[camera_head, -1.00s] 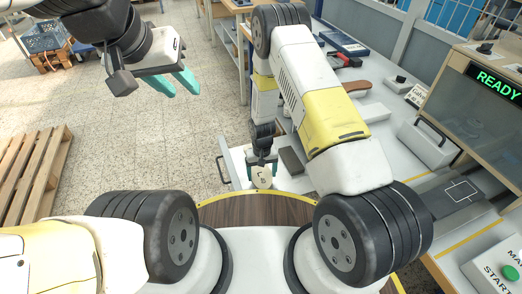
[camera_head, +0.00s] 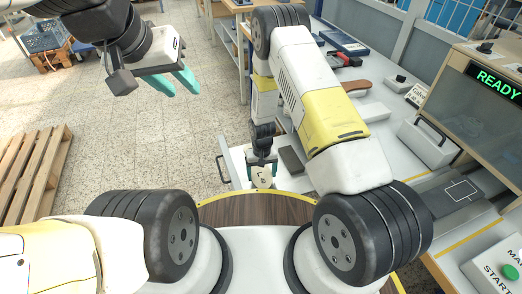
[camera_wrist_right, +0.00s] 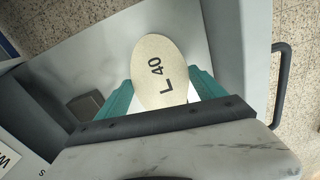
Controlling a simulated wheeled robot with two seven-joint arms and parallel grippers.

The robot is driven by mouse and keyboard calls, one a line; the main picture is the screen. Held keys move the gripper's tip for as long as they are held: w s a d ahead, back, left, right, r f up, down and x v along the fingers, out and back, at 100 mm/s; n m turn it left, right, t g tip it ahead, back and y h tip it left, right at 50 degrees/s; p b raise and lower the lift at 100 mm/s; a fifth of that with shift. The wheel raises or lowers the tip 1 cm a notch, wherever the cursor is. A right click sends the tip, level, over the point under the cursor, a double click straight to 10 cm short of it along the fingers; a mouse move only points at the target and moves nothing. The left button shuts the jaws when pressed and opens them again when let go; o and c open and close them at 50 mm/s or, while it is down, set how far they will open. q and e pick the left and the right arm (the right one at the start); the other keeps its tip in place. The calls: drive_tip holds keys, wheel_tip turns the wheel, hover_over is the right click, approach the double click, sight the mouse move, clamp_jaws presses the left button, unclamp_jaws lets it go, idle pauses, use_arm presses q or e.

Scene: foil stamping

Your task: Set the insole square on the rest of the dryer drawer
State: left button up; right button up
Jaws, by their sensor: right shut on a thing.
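The insole (camera_wrist_right: 160,62) is a pale beige oval piece marked "L 40". In the right wrist view it sits between the teal fingers of my right gripper (camera_wrist_right: 162,92), which is shut on it. In the head view the insole (camera_head: 262,178) shows small, below the right gripper and over the pale open drawer (camera_head: 238,165). The drawer's grey floor (camera_wrist_right: 90,60) lies beneath it in the wrist view. I cannot tell whether the insole touches the drawer, and the rest under it is not clearly visible. My left gripper (camera_head: 174,84) is open and empty, away over the floor.
A dark block (camera_head: 292,160) lies right of the insole; it also shows in the wrist view (camera_wrist_right: 88,104). The drawer has a dark bar handle (camera_head: 221,170). A bench with a brown-topped tool (camera_head: 355,85) and a READY screen (camera_head: 494,82) stands at right. A pallet (camera_head: 35,175) lies at left.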

drive_tip(key=shift+f, duration=0.15)
idle(0.6)
drive_tip(key=o, duration=1.4)
wheel_tip(320, 180, up, 8)
drive_tip(key=shift+f, duration=0.1)
